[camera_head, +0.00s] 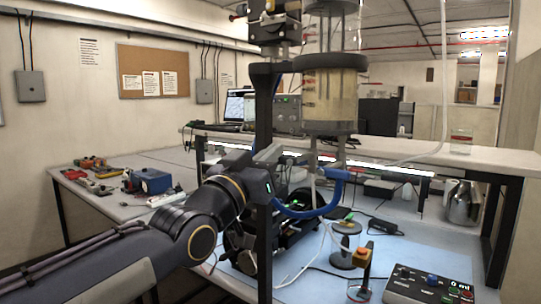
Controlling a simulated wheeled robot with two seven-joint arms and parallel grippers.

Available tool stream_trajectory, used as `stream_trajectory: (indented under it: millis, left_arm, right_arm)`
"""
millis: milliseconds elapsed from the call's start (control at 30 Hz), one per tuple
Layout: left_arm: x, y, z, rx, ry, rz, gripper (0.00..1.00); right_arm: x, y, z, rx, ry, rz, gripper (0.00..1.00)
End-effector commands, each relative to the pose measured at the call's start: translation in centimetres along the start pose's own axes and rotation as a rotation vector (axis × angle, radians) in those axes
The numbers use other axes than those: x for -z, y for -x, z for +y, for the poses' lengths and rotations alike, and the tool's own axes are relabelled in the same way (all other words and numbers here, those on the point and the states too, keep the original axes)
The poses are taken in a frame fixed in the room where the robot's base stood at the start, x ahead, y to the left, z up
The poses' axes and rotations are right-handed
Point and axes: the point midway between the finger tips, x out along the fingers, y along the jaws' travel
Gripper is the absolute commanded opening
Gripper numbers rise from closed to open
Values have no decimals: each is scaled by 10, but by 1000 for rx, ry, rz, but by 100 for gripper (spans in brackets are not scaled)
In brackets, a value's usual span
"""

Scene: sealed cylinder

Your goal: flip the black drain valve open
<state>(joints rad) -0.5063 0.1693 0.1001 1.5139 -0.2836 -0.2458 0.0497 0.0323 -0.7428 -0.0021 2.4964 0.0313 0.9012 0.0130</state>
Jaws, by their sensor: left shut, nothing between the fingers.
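A clear cylinder (330,95) holding cloudy tan liquid hangs from a black upright post (264,120). Below its base are small fittings and a blue hose (315,211) that curves down and left. I cannot clearly pick out the black drain valve among these fittings. My left gripper (272,153) is by the post, left of and a little below the cylinder's base. It is small in view and partly hidden by the post; it looks shut and empty. I cannot tell whether it touches anything. My right gripper is not in view.
A control box (428,287) reading "0 ml" sits at the front right of the blue-topped bench. A metal jug (461,203) stands at right. Tools (92,162) lie at left.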

Motion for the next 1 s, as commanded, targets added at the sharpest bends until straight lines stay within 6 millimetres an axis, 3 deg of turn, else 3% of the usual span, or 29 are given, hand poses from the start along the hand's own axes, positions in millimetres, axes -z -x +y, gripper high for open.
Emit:
stream_trajectory:
  millis: [567, 1000]
  left_arm:
    - [-4, 1, -1, 46, 136, -1, 0]
    - [-12, 4, -3, 172, 490, -5, 0]
  right_arm:
    - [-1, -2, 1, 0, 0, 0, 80]
    - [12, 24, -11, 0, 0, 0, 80]
